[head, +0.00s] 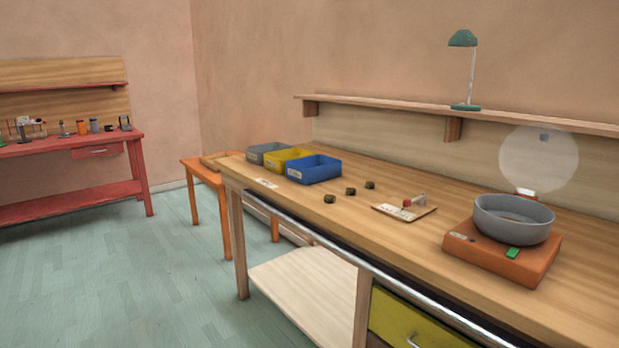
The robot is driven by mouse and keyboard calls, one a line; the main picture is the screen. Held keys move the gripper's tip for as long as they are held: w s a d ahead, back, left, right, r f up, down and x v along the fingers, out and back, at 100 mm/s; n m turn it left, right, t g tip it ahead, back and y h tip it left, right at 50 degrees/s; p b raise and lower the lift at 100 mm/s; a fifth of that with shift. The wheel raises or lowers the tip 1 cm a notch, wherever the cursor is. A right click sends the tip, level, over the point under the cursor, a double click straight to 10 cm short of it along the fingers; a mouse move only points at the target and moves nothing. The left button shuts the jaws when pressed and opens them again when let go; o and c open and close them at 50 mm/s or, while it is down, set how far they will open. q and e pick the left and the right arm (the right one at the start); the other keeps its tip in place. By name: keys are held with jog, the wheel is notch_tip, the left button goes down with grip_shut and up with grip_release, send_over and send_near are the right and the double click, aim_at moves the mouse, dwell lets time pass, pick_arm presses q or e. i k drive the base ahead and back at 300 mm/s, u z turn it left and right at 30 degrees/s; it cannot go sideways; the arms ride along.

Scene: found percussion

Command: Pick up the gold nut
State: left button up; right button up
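Three small, dark olive-brown pieces that look like nuts lie in a slanting row on the wooden workbench (400,240). The near nut-like piece (330,199) is at the left, the middle nut-like piece (350,191) is beside it, and the far nut-like piece (370,185) is at the right. They stand apart from one another. They are too small and dark to tell which is the gold nut. Neither of my grippers is in the head view.
Grey (256,150), yellow (280,154) and blue bins (314,172) stand left of the pieces. A small board with a red-tipped item (390,209) lies to their right. Farther right, a grey bowl (490,222) sits on an orange base (470,247). A metal rail (340,255) runs along the front edge.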

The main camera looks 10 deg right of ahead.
aim_at(369, 184)
jog(key=u, duration=0.2)
jog(key=i, duration=1.6)
jog(key=z, duration=0.4)
